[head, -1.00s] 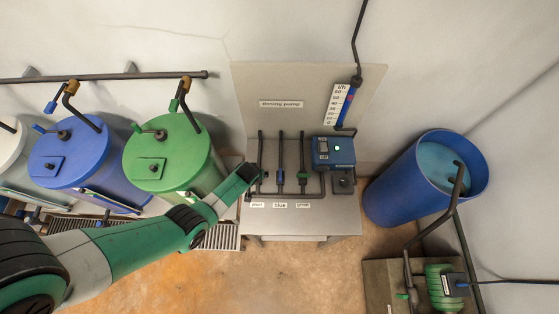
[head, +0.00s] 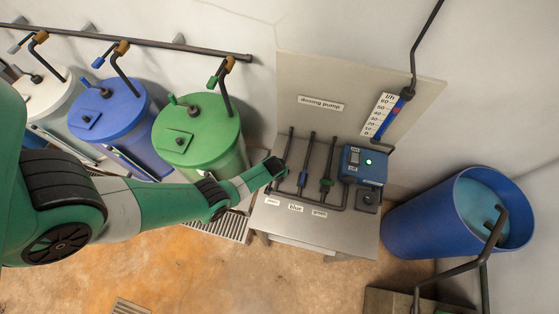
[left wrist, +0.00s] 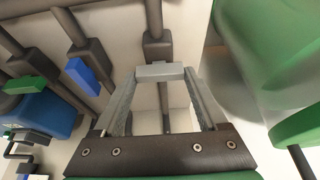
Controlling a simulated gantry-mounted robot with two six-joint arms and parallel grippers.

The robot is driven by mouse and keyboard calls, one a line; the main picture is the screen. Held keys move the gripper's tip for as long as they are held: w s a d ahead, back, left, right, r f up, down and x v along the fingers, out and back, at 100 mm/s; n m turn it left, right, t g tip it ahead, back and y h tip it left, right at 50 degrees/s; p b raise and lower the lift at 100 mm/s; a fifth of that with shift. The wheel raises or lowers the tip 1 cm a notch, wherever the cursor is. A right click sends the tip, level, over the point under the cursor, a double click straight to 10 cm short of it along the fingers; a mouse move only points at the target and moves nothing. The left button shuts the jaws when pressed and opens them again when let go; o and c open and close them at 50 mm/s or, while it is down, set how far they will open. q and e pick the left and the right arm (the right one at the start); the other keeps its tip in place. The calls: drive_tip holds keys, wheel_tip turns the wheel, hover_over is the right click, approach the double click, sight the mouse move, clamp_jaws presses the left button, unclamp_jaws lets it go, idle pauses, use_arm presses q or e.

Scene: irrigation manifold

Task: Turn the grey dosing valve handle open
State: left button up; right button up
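The grey dosing valve handle (left wrist: 160,71) shows in the left wrist view as a short grey bar across a dark pipe valve. My left gripper (left wrist: 161,76) has its two fingers well apart, one at each end of the bar. The fingertips look very close to the bar's ends; I cannot tell whether they press on it. In the head view my left gripper (head: 274,168) is at the leftmost pipe of the dosing manifold, and hides the grey handle there. My right gripper is not in view.
The blue handle (head: 302,179) and green handle (head: 326,183) sit on the neighbouring pipes to the right. The dosing pump (head: 364,164) with a lit green light stands beyond them. A green tank (head: 198,130) is close to my left forearm. A blue barrel (head: 450,215) stands right.

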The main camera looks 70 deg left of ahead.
use_arm(q)
drive_tip(key=c, duration=0.4)
drive_tip(key=shift+c, duration=0.2)
